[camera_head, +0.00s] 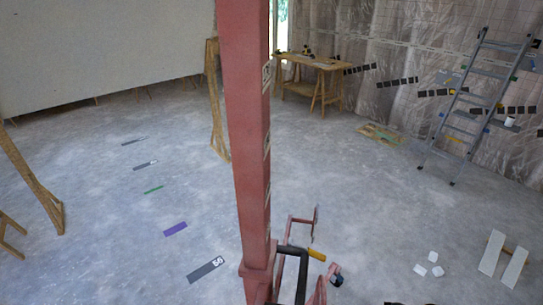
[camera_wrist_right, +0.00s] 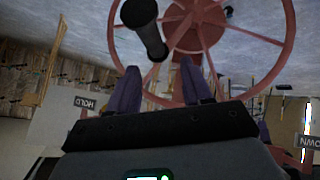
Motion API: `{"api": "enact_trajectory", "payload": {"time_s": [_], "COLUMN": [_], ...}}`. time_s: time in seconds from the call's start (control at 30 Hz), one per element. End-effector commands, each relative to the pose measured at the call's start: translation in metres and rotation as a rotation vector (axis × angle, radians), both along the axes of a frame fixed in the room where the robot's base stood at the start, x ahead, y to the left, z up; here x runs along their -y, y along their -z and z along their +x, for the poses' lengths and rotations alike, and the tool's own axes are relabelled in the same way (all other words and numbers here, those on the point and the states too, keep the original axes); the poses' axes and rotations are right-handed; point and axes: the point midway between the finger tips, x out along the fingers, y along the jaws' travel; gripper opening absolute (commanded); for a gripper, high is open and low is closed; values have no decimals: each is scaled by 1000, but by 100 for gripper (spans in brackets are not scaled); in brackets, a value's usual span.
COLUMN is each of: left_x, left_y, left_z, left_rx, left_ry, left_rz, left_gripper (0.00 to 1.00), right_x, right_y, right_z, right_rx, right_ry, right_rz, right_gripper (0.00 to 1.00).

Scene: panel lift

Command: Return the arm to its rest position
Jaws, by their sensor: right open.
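My right gripper (camera_wrist_right: 160,78) shows in the right wrist view as two purple fingers, spread apart with nothing between them. A black handle (camera_wrist_right: 146,24) on a red spoked wheel (camera_wrist_right: 204,30) lies just beyond the fingertips; whether they touch it I cannot tell. In the head view the lift's red mast (camera_head: 245,130) stands upright in the middle, with red and black crank parts (camera_head: 297,255) at its foot. A large pale panel (camera_head: 100,45) spans the upper left. My left gripper is in neither view.
A wooden workbench (camera_head: 318,65) with tools stands at the back. A metal ladder (camera_head: 470,105) leans at the right. White strips (camera_head: 492,252) and small white blocks (camera_head: 433,257) lie at lower right. Wooden frames (camera_head: 35,175) stand at left. Floor left of the mast is mostly clear.

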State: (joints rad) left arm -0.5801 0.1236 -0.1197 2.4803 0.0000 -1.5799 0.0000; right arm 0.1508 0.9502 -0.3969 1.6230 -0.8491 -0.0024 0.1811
Motion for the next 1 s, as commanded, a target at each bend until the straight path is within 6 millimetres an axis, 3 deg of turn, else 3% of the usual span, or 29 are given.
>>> {"api": "enact_trajectory", "payload": {"time_s": [0.17, 0.27, 0.5, 0.83, 1.0], "left_x": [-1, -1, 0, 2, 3], "left_y": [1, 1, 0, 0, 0], "left_z": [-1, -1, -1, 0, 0], "left_rx": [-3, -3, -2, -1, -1], "left_ry": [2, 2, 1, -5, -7], "left_rz": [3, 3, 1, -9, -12], "left_gripper": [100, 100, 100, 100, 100], "right_x": [6, 16, 43, 61, 37], "right_y": [6, -6, -45, -87, -70], "right_z": [-18, -35, -95, -184, -188], "right_rx": [103, 132, 82, -106, -181], "right_ry": [168, 298, 588, 841, 902], "right_rz": [-269, -403, -619, -761, -637], "right_gripper": [50, 50, 50, 50, 50]}}
